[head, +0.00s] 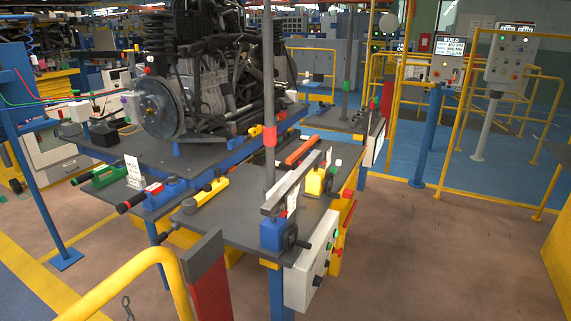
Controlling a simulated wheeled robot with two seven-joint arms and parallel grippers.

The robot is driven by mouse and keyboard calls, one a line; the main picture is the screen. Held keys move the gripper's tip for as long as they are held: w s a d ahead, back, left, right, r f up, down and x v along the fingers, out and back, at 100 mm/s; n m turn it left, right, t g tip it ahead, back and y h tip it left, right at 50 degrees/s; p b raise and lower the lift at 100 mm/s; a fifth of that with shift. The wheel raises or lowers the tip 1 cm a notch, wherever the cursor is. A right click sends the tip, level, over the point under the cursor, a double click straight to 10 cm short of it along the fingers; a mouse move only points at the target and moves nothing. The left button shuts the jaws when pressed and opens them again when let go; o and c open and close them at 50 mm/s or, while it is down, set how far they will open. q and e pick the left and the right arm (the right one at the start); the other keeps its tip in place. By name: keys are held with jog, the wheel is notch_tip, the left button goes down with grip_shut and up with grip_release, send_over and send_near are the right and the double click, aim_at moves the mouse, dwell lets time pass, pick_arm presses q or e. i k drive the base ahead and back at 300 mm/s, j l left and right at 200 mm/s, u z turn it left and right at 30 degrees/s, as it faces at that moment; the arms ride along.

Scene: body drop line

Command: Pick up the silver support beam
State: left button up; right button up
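A silver bar, which looks like the support beam (292,183), lies across the dark workbench top (226,222) in the middle of the head view. Its near end is over a blue block fixture (272,235) at the bench's front edge. Its far end is by a yellow block fixture (314,183). A vertical grey post with a red collar (269,137) stands right beside the beam and overlaps it in the picture. Neither of my grippers shows in this view.
An engine with a brake disc (158,104) stands on the bench behind. A red-orange bar (302,150) lies beyond the beam. A control box (313,272) hangs at the front. A yellow rail (150,262) is at near left. The floor right of the bench is clear.

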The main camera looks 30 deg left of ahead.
aim_at(272, 205)
jog(key=i+l, duration=0.1)
jog(key=i, duration=1.2)
jog(key=i+l+u, duration=0.1)
jog(key=i+u, duration=0.15)
jog(key=u, duration=0.15)
jog(key=i+l+u, duration=0.2)
jog(key=u, duration=0.15)
jog(key=i+l+u, duration=0.25)
jog(key=u, duration=0.15)
jog(key=i+l+u, duration=0.15)
jog(key=l+u, duration=0.2)
